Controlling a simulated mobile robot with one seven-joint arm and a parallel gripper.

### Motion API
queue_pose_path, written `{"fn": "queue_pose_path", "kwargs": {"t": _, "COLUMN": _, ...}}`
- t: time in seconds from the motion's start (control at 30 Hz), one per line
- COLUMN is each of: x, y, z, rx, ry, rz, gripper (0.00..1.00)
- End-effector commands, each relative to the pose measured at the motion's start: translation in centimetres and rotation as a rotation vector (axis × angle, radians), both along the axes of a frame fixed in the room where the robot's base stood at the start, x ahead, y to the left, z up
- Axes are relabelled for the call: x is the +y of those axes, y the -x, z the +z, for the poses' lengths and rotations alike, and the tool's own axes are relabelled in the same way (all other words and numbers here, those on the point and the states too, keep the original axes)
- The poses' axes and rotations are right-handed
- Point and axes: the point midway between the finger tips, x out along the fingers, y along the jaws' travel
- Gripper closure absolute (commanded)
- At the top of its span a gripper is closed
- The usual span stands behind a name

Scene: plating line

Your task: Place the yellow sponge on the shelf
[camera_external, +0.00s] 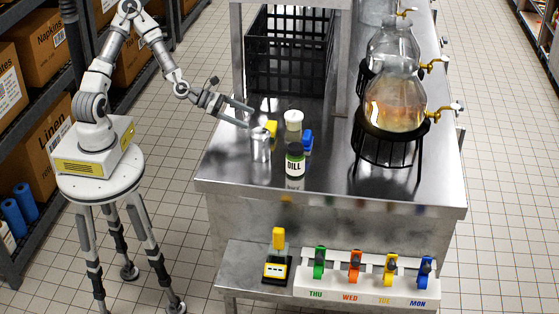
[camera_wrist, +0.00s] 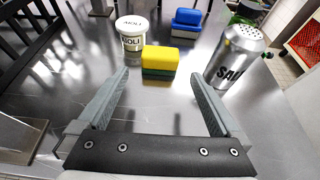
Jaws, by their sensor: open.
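The yellow sponge (camera_external: 271,126) lies on the steel counter (camera_external: 222,168), behind the silver shaker. My gripper (camera_external: 249,116) is open and empty. It hangs over the counter's left side, left of the sponge. In the wrist view the gripper's fingers (camera_wrist: 160,76) are spread wide, with bare steel between them and the sponge beyond their tips. A low steel shelf (camera_external: 234,270) sticks out below the counter's front; a shelf rack (camera_external: 62,82) stands at the far left.
Around the sponge stand a silver shaker (camera_external: 260,146), a white-lidded tub (camera_external: 293,121), a blue sponge-like block (camera_external: 307,139) and a dill jar (camera_external: 295,162). A black crate (camera_external: 290,60) is behind. Glass dispensers (camera_external: 395,103) stand right.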

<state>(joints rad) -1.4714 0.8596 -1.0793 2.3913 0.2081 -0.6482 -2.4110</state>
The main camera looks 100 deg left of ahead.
Motion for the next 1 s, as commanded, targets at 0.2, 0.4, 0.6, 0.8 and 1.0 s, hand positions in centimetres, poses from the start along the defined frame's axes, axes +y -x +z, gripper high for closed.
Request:
{"fn": "queue_pose_path", "kwargs": {"t": 0.2, "x": 0.0, "y": 1.3, "z": 0.6, "rx": 0.000, "ry": 0.001, "rz": 0.001, "gripper": 0.13}}
{"fn": "queue_pose_path", "kwargs": {"t": 0.4, "x": -0.1, "y": 1.5, "z": 0.6, "rx": 0.000, "ry": 0.000, "rz": 0.000, "gripper": 0.19}}
{"fn": "queue_pose_path", "kwargs": {"t": 0.6, "x": 0.0, "y": 1.5, "z": 0.6, "rx": -0.001, "ry": 0.000, "rz": 0.000, "gripper": 0.19}}
{"fn": "queue_pose_path", "kwargs": {"t": 0.8, "x": 0.1, "y": 0.8, "z": 0.6, "rx": 0.006, "ry": -0.043, "rz": -0.020, "gripper": 0.19}}
{"fn": "queue_pose_path", "kwargs": {"t": 1.0, "x": 1.8, "y": -3.0, "z": 1.1, "rx": 0.042, "ry": -0.332, "rz": -0.141, "gripper": 0.19}}
